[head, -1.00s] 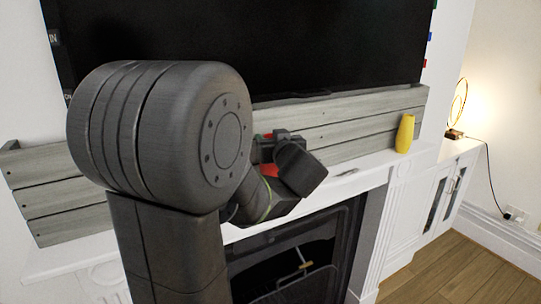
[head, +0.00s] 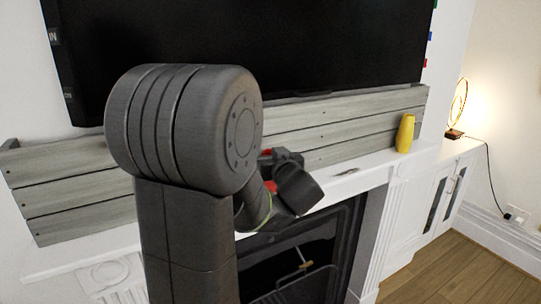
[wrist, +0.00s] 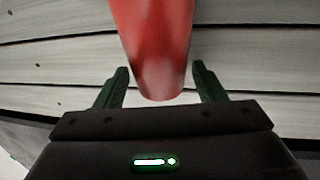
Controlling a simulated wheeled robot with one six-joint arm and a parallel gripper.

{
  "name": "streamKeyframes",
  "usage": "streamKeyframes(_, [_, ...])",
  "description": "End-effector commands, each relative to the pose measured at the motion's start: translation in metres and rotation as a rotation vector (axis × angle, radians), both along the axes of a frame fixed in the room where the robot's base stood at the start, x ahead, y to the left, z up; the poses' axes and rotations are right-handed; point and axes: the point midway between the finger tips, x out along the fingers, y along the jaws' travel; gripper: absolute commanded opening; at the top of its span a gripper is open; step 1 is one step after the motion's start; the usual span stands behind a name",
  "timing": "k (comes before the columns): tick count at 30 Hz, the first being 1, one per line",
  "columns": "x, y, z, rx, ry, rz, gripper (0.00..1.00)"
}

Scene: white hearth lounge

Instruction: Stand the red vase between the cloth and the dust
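The red vase (wrist: 155,45) lies between the two dark green fingers of my gripper (wrist: 160,68) in the wrist view. In the head view only small red patches of the vase (head: 271,187) show beside my gripper, above the mantel (head: 375,168); my arm hides the rest. I cannot tell whether its base touches the mantel. A small flat grey patch (head: 347,172) lies on the mantel right of my gripper; I cannot tell whether it is the dust or the cloth.
A yellow vase (head: 405,133) stands at the mantel's right end. Grey planks (head: 340,128) line the wall behind, below a large dark screen (head: 300,45). The fireplace opening (head: 300,255) is below. A lit lamp (head: 457,110) stands on the white cabinet at right.

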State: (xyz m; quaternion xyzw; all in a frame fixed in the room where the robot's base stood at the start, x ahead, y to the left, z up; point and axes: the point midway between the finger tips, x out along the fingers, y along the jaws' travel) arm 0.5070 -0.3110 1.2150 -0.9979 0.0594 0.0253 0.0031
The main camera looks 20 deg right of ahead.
Motion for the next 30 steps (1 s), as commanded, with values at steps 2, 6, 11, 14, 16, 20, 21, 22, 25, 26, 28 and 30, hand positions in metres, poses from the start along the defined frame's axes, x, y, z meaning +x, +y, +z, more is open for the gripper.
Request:
streamKeyframes(2, [0.000,0.000,0.000,0.000,0.000,0.000,0.64])
streamKeyframes(6, [0.000,0.000,0.003,0.000,0.000,0.000,0.64])
streamKeyframes(11, [-0.015,0.001,0.004,0.000,-0.001,-0.004,0.64])
streamKeyframes(14, [-0.036,0.003,0.005,0.000,-0.001,-0.005,0.64])
streamKeyframes(16, [-0.052,0.004,0.007,-0.002,-0.002,-0.006,0.64])
streamKeyframes(20, [-0.077,0.007,0.008,-0.001,-0.001,-0.006,0.64])
streamKeyframes(21, [-0.084,0.008,0.008,-0.002,-0.001,-0.004,0.64])
streamKeyframes(22, [-0.089,0.009,0.008,0.000,-0.001,-0.005,0.64])
streamKeyframes(25, [-0.101,0.011,0.009,-0.001,-0.001,-0.003,0.64])
streamKeyframes(26, [-0.105,0.011,0.009,-0.001,-0.001,-0.003,0.64])
streamKeyframes(28, [-0.111,0.012,0.010,0.000,-0.001,-0.002,0.64])
streamKeyframes(30, [-0.115,0.013,0.010,0.000,0.000,-0.001,0.64])
